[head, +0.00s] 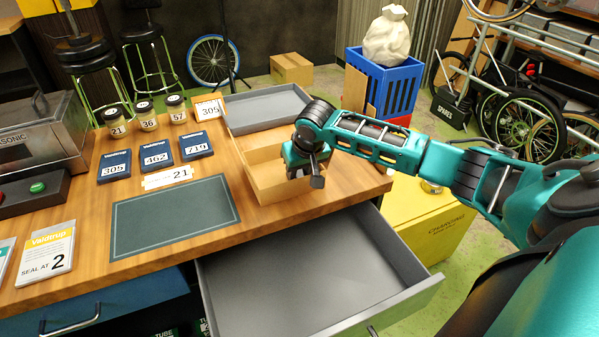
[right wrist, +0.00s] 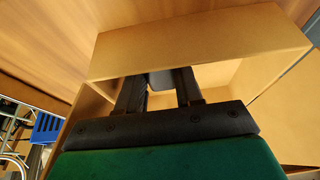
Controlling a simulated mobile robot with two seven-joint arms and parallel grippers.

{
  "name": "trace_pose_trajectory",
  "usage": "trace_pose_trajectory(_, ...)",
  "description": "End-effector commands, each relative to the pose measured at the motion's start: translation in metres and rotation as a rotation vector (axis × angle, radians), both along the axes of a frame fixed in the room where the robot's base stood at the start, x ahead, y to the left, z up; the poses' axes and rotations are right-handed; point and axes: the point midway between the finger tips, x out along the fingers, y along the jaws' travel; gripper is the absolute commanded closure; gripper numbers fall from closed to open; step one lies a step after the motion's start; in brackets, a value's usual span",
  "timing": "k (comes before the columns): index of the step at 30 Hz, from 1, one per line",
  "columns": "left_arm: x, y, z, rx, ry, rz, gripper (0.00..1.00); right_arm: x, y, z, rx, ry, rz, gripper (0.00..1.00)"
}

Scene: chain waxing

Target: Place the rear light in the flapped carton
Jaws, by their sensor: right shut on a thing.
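The open cardboard carton (head: 290,188) stands on the right side of the wooden bench, and its inner walls show in the right wrist view (right wrist: 200,38). My right gripper (head: 305,172) is over the carton, pointing down into it. In the right wrist view its two fingers (right wrist: 160,88) are shut on a small dark grey thing, which I take to be the rear light (right wrist: 160,79). Most of that thing is hidden by the fingers, and I cannot tell whether it touches the carton floor. My left gripper is not in view.
A grey tray (head: 268,107) lies behind the carton. A dark mat (head: 172,217), blue number boxes (head: 156,157) and small jars (head: 147,115) are on the bench to the left. An empty grey drawer (head: 300,275) stands open below the bench edge.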

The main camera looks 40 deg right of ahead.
Motion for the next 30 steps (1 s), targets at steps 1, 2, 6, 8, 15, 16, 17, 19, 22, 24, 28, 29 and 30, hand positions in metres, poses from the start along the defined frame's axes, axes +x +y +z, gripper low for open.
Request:
trace_pose_trajectory(1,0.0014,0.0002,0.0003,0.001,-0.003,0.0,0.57,0.0003,-0.0002,-0.0026,0.0,-0.001,-0.001,0.94)
trace_pose_trajectory(2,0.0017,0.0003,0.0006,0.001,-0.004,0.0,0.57,0.0004,-0.0002,-0.0031,0.0,-0.002,0.0,0.94)
trace_pose_trajectory(6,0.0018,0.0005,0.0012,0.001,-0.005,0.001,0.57,0.0004,-0.0002,-0.0028,0.0,-0.002,0.0,0.94)
trace_pose_trajectory(8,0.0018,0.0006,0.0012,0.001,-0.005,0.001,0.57,0.0002,-0.0002,-0.0027,0.0,-0.001,0.0,0.94)
trace_pose_trajectory(15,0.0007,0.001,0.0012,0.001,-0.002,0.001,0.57,0.0002,-0.0003,-0.0051,-0.001,-0.001,0.0,0.55)
trace_pose_trajectory(16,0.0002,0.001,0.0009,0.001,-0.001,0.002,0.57,0.0002,-0.0003,-0.0051,-0.001,-0.001,0.0,0.52)
trace_pose_trajectory(17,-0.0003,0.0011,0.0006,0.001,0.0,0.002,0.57,0.0002,-0.0003,-0.0051,-0.001,-0.001,0.0,0.49)
trace_pose_trajectory(19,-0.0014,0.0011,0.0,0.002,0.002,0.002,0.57,0.0002,-0.0004,-0.005,-0.001,-0.001,0.0,0.43)
trace_pose_trajectory(22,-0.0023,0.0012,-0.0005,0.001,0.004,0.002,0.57,0.0002,-0.0004,-0.005,-0.001,-0.001,0.0,0.39)
trace_pose_trajectory(24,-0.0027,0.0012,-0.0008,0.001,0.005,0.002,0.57,0.0002,-0.0004,-0.005,-0.001,-0.001,0.0,0.39)
trace_pose_trajectory(28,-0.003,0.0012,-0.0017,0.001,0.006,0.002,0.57,0.0004,-0.0004,-0.0036,-0.001,-0.002,0.0,0.39)
trace_pose_trajectory(29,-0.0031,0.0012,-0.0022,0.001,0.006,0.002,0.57,0.0005,-0.0004,-0.0021,-0.001,-0.003,0.0,0.39)
trace_pose_trajectory(30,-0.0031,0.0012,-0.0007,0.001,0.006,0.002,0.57,-0.0007,0.0002,0.0015,-0.001,-0.002,0.001,0.39)
